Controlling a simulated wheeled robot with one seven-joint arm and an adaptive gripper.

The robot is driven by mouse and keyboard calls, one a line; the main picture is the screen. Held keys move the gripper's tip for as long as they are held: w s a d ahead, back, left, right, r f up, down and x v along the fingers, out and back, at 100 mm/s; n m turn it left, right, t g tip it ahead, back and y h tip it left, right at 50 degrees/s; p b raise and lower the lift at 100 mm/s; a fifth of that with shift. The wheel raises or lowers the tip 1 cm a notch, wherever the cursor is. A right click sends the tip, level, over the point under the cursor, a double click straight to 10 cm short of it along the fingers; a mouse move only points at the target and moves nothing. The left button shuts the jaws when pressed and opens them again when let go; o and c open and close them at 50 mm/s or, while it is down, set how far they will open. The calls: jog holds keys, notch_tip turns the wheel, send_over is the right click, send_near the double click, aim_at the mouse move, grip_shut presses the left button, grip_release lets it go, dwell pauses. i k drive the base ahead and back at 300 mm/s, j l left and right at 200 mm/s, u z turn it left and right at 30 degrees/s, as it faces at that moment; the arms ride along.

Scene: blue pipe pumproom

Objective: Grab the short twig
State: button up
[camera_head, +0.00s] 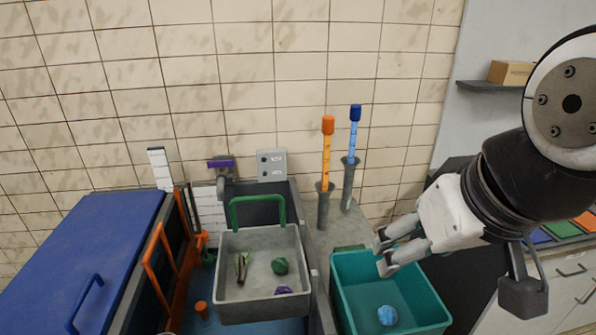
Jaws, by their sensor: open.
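A short brown twig (242,269) lies in the left part of a grey tray (262,309), roughly upright in the picture. Something greenish seems to touch it, too small to tell apart clearly. My gripper (381,254) is open and empty. It hangs over the back of the teal bin (440,318), well to the right of the grey tray and apart from the twig. Its fingers point left.
The tray also holds a green lump (280,266) and a purple piece (284,290); a green handle (257,210) rises at its back. A blue ball (387,315) lies in the teal bin. Orange (327,150) and blue (354,135) tubes stand upright behind. Orange rails (158,255) stand left.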

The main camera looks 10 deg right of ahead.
aim_at(241, 273)
jog(key=j+u, duration=0.25)
jog(key=u, duration=0.25)
jog(key=l+u, duration=0.1)
jog(key=l, duration=0.15)
jog(key=i+j+z, duration=0.15)
jog(key=j+z, duration=0.15)
jog(key=j, duration=0.4)
jog(key=j+z, duration=0.3)
jog(key=j, duration=0.35)
jog(key=i, duration=0.05)
